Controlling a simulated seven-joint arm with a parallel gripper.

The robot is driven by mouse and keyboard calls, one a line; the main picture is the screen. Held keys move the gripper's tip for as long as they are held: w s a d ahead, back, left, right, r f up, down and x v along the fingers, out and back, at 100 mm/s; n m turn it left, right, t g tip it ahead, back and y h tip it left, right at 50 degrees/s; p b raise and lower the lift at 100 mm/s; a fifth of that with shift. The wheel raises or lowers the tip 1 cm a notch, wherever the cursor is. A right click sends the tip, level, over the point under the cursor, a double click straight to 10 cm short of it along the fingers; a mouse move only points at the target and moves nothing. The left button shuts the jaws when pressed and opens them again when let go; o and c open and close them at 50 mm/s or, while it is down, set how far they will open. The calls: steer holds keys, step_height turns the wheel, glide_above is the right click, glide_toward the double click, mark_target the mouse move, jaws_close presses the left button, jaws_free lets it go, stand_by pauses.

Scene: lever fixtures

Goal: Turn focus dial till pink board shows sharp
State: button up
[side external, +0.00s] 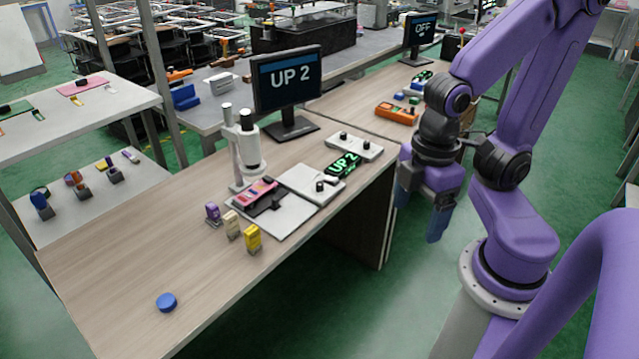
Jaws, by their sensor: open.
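The pink board (262,187) lies on a dark holder on a pale base plate, under the white microscope (246,150). The monitor (288,77) behind it reads "UP 2". A small green-lit display (342,164) on the table also reads "UP 2".
Purple (212,213), cream (232,225) and yellow (252,238) small blocks stand left and in front of the plate. A blue disc (166,302) lies near the front edge. An orange box (396,112) sits farther back, near a monitor reading "OFF" (420,32). The left tabletop is mostly clear.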

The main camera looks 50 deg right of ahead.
steer(key=shift+w+a, duration=0.15)
steer(key=shift+w, duration=0.15)
steer(key=c, duration=0.5)
steer(key=w+a+m, duration=0.1)
steer(key=w+a, duration=0.1)
steer(key=w, duration=1.1)
steer(key=m, duration=0.3)
glide_above(320, 183)
step_height(320, 183, down, 9)
step_height(320, 183, down, 17)
steer(key=shift+a+r, duration=0.1)
steer(key=shift+c, duration=0.2)
jaws_close()
